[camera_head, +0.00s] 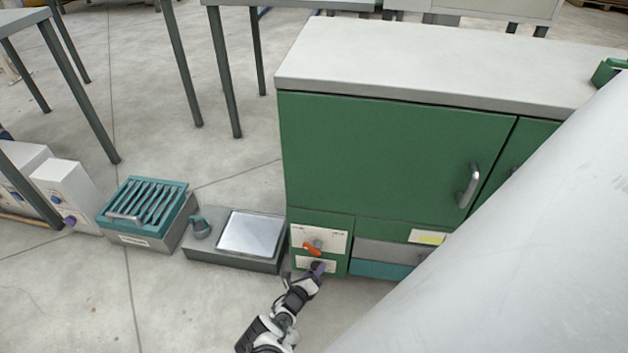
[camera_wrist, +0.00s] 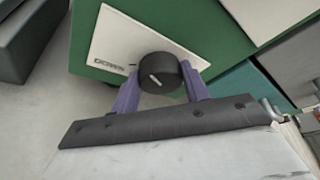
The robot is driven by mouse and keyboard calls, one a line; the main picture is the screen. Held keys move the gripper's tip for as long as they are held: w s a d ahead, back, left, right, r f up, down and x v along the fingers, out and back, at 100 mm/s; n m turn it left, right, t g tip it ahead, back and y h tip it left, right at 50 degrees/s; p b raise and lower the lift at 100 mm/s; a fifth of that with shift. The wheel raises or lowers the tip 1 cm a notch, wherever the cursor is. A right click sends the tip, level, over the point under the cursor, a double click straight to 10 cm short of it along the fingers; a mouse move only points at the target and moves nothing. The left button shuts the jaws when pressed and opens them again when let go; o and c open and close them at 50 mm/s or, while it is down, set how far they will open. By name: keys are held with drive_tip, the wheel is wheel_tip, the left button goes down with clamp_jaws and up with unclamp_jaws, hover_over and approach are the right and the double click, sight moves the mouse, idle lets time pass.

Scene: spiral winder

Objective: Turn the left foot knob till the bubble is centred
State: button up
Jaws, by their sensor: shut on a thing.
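A black round knob (camera_wrist: 160,74) with a white pointer line sits on a white plate on the green cabinet front in the wrist view. My gripper (camera_wrist: 160,90) has its two purple fingers on either side of the knob and is shut on it. In the head view my gripper (camera_head: 318,268) reaches the lower left corner of the green cabinet (camera_head: 380,150), below an orange-red handle (camera_head: 312,247). The knob is mostly hidden by my gripper there. I cannot make out a bubble level in either view.
A grey box with a bright flat top plate (camera_head: 249,233) stands on the floor just left of the cabinet. A teal slatted rack (camera_head: 150,200) stands farther left. The floor in front of these is clear.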

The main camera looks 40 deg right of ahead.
drive_tip(key=o, duration=1)
drive_tip(key=p+v, duration=0.9)
drive_tip(key=v, duration=0.4)
drive_tip(key=shift+s+a+r, duration=0.1)
drive_tip(key=shift+s+a, duration=0.1)
drive_tip(key=shift+a, duration=0.1)
